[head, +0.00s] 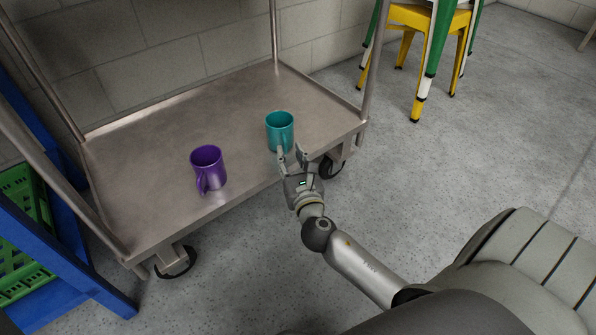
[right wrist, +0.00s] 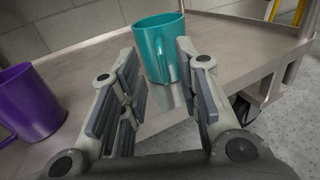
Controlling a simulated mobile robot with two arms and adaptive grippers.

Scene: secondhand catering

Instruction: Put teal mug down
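The teal mug (head: 280,131) stands upright on the metal cart's lower shelf (head: 150,125), near its front edge. My right gripper (head: 291,157) is just in front of the mug, at the shelf edge. In the right wrist view the gripper (right wrist: 158,75) is open, with a clear gap between its fingers. The teal mug (right wrist: 158,42) shows beyond the fingertips, its handle turned toward the gripper, close to the right finger. I cannot tell whether that finger touches the handle. My left gripper is not in view.
A purple mug (head: 207,166) stands on the same shelf to the left. Cart posts rise at the corners. A blue frame with a green crate (head: 22,230) is at the left. A yellow stool (head: 425,22) stands behind right. The back of the shelf is bare.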

